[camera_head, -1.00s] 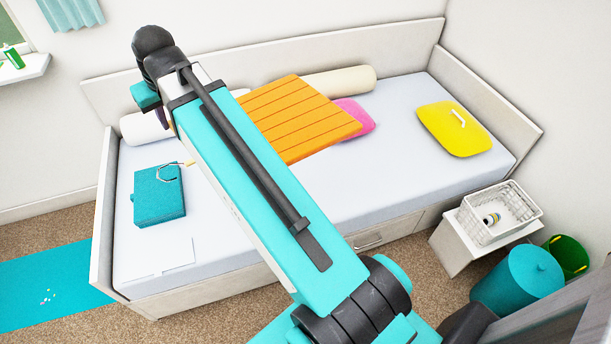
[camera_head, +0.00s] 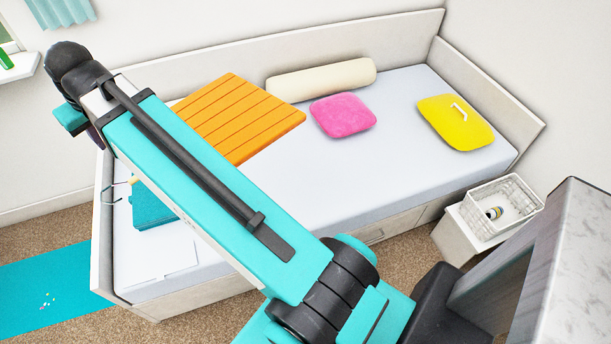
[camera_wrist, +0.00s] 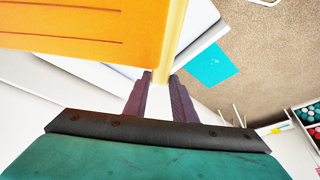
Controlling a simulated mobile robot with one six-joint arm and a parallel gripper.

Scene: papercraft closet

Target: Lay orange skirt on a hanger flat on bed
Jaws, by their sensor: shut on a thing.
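The orange skirt (camera_head: 240,118) is a flat, pleated panel above the left half of the bed (camera_head: 330,185), behind my arm. In the wrist view the skirt (camera_wrist: 80,30) fills the upper left. A pale yellow hanger bar (camera_wrist: 171,45) runs along its edge to my fingertips. My gripper (camera_wrist: 160,92) is shut on this hanger bar. The hanger's wire hook (camera_head: 113,190) shows left of my arm in the head view, where my fingertips are hidden. The skirt looks held above the mattress; its exact height is unclear.
A pink pillow (camera_head: 343,115), a cream bolster (camera_head: 322,79) and a yellow pillow (camera_head: 455,125) lie on the bed. A white basket (camera_head: 500,210) stands at right. The bed's middle front is clear.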

